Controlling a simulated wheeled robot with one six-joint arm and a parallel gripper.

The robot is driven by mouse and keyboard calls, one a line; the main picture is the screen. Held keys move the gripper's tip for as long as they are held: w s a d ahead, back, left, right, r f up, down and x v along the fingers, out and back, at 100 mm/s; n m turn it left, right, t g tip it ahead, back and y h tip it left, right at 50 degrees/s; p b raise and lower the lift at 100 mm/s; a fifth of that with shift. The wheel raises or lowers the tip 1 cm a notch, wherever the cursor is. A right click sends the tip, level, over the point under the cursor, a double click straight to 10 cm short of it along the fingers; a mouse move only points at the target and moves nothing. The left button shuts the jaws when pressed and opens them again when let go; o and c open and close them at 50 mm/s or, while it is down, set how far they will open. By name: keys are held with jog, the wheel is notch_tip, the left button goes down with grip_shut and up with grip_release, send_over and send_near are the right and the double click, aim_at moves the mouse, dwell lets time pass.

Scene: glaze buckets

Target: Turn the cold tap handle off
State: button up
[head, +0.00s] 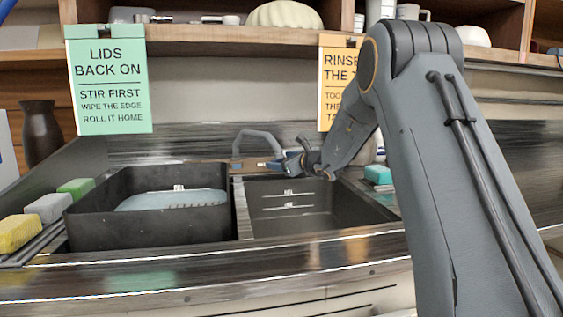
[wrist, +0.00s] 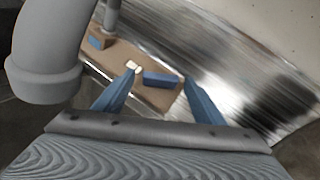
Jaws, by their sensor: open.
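A tan tap plate (wrist: 120,57) fills the middle of the wrist view, behind the sink. A blue block-shaped handle (wrist: 158,79) lies on it between my open fingertips. A second, smaller blue handle (wrist: 97,42) sits farther up the plate. I cannot tell by marking which one is cold. A small white piece (wrist: 133,66) is by my left fingertip. My gripper (wrist: 160,77) is open with nothing clamped; contact with the handle is unclear. In the head view my gripper (head: 292,164) is at the sink's back edge, right of the grey spout (head: 257,135), partly hiding the plate.
A black basin (head: 145,222) holds a pale blue item (head: 172,200); an empty dark sink (head: 300,215) is beside it. Sponges (head: 47,208) line the left. A teal block (head: 378,174) is right. Two signs (head: 108,80) hang from the shelf (head: 230,33). The spout (wrist: 40,62) fills the wrist view's left.

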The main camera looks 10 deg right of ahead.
jog(key=v, duration=0.7)
jog(key=shift+s, duration=0.35)
